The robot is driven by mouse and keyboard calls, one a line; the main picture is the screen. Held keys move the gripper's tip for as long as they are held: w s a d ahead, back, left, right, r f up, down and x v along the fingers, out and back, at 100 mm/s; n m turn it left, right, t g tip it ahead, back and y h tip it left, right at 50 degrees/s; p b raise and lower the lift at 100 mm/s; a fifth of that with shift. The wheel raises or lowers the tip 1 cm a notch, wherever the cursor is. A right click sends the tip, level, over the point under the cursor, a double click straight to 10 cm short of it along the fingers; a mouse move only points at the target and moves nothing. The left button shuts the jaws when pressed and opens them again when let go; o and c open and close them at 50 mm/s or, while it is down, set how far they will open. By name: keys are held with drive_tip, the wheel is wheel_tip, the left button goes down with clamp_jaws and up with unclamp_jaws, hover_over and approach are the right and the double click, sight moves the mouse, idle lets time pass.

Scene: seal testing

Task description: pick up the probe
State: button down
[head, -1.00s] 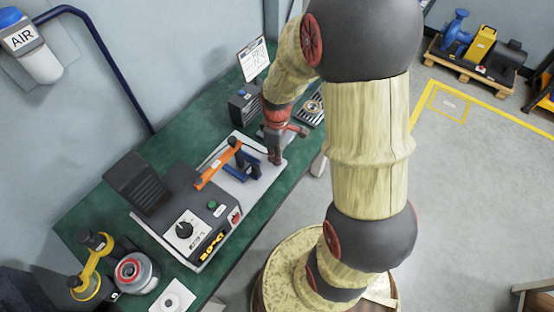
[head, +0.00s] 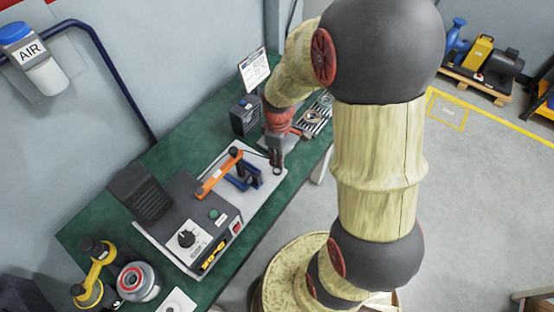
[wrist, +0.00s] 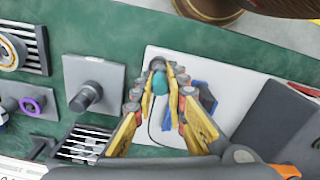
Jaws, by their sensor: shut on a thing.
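The probe (wrist: 172,103) shows in the wrist view as a teal body between my fingers, with a thin dark cable near it. My gripper (wrist: 167,85) has its yellow fingers closed on it. A small grey round part (wrist: 158,64) shows just beyond the fingertips. In the head view my gripper (head: 277,163) points down over the right end of the tester's white base plate (head: 270,188). The probe is mostly hidden by the fingers there. A small dark ring (head: 277,171) shows just below the fingertips.
An orange lever on a blue clamp (head: 243,172) stands close left of my gripper. The grey tester box (head: 187,215) is farther left. A black box (head: 244,115) and a slotted fixture (head: 314,117) stand behind on the green bench (head: 190,133).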

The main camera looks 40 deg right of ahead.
drive_tip(key=s+r+p, duration=0.3)
drive_tip(key=s+r, duration=0.6)
drive_tip(key=s, duration=0.4)
drive_tip(key=shift+s+p, duration=0.2)
drive_tip(key=shift+p, duration=0.15)
